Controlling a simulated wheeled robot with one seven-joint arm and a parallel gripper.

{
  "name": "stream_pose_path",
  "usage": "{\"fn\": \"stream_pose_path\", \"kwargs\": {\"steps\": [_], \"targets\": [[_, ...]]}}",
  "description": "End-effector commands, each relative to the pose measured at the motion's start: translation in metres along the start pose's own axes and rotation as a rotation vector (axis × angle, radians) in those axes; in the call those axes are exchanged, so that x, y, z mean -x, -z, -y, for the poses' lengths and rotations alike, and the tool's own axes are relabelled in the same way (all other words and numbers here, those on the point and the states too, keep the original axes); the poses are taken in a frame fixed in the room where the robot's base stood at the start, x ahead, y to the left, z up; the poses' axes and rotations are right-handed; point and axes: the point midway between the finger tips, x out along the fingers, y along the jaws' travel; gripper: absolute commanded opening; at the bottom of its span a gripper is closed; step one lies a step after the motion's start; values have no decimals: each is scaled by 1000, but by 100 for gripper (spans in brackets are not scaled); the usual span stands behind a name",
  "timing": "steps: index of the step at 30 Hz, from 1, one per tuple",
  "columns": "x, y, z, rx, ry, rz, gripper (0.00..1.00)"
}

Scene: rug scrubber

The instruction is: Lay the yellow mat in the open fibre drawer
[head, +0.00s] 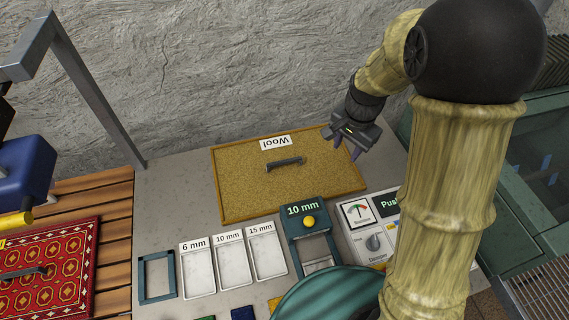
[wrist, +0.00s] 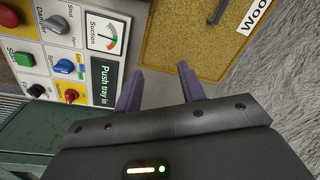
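My gripper (head: 346,148) is open and empty, above the right end of a tan speckled panel labelled "Wool" (head: 240,190), which has a dark bar handle and a thin wooden rim. In the wrist view my gripper's two purple fingers (wrist: 160,90) stand apart with nothing between them, and the Wool panel (wrist: 185,40) lies beyond them. A small yellow piece (head: 275,303), perhaps the yellow mat, shows at the bottom edge of the head view, mostly cut off or hidden by a teal rounded shape. I cannot tell which part is the open fibre drawer.
White trays marked 6 mm (head: 199,275), 10 mm (head: 230,265) and 15 mm (head: 265,255) stand in a row. A teal unit with a yellow knob (head: 309,222) and a control panel (head: 368,228) are to their right. A patterned red rug (head: 60,265) lies left; green and blue pieces show below.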

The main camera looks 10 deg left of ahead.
Motion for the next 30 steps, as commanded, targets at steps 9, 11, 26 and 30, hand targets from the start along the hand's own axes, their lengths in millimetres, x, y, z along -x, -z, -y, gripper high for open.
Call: {"fn": "stream_pose_path", "kwargs": {"steps": [9,11,26,30], "targets": [[-19,-23,144,-414,-82,32,40],[-22,-30,160,-462,-91,30,40],[-30,-41,179,-530,-102,27,40],[-44,-42,177,-530,-105,28,40]]}}
